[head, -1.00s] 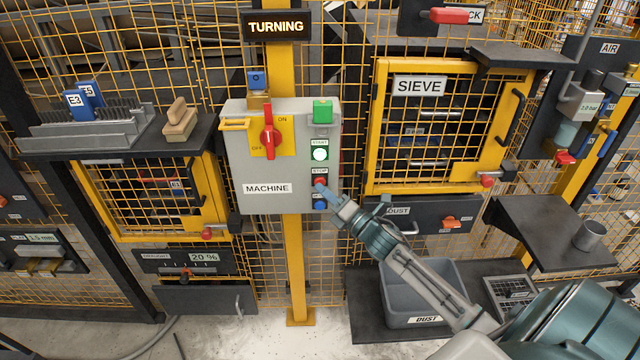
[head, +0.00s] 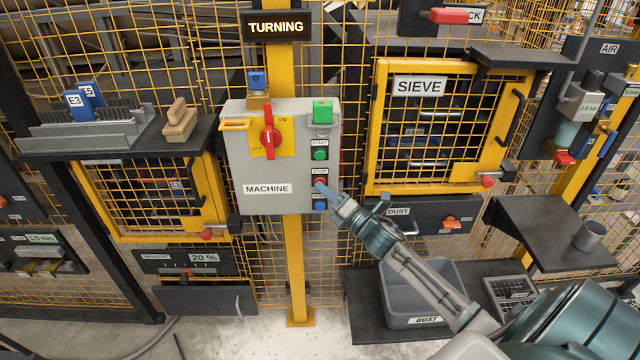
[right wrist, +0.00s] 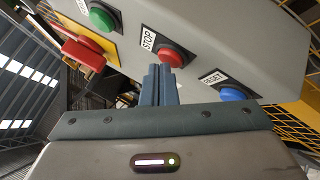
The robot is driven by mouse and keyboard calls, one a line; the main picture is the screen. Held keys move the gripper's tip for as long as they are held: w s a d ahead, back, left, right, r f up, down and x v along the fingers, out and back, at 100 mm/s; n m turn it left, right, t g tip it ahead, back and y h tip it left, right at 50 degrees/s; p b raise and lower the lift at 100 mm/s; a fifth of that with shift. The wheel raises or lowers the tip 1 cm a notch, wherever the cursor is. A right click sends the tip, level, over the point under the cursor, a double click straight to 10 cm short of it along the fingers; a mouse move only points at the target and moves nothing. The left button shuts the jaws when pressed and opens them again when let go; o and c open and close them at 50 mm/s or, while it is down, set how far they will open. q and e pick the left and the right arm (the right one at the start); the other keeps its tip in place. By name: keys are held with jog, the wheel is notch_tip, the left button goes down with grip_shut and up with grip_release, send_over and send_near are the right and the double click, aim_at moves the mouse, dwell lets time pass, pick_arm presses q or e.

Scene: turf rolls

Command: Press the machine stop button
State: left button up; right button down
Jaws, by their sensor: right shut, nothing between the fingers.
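The machine box (head: 262,165) is a grey panel labelled MACHINE on a yellow post. Its red stop button (head: 320,183) is under a STOP label, below the green start button (head: 320,155) and above the blue reset button (head: 320,205). In the right wrist view the red stop button (right wrist: 172,55) is just beyond my fingertips. My right gripper (head: 322,188) is shut and empty, its tips at the stop button; in the right wrist view the gripper (right wrist: 160,72) overlaps the button's lower edge. Contact is likely but hard to tell. My left gripper is not in view.
A red rotary switch (head: 268,140) sits left of the buttons. The lit sign (head: 276,27) above reads TURNING. The sieve door (head: 420,185) and a grey dust bin (head: 400,318) are to the right. A shelf (head: 60,148) with blue-tagged pieces is at left.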

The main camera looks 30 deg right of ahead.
dwell(0.5)
jog(key=shift+s+a+b, duration=0.4)
jog(key=shift+s+b, duration=0.15)
jog(key=shift+s, duration=0.05)
jog(key=shift+s, duration=0.1)
jog(key=s+a, duration=0.1)
jog(key=s+p, duration=0.1)
jog(key=s+a+p, duration=0.1)
jog(key=s, duration=0.1)
jog(key=shift+s+a, duration=0.1)
jog(key=shift+a, duration=0.2)
dwell(0.7)
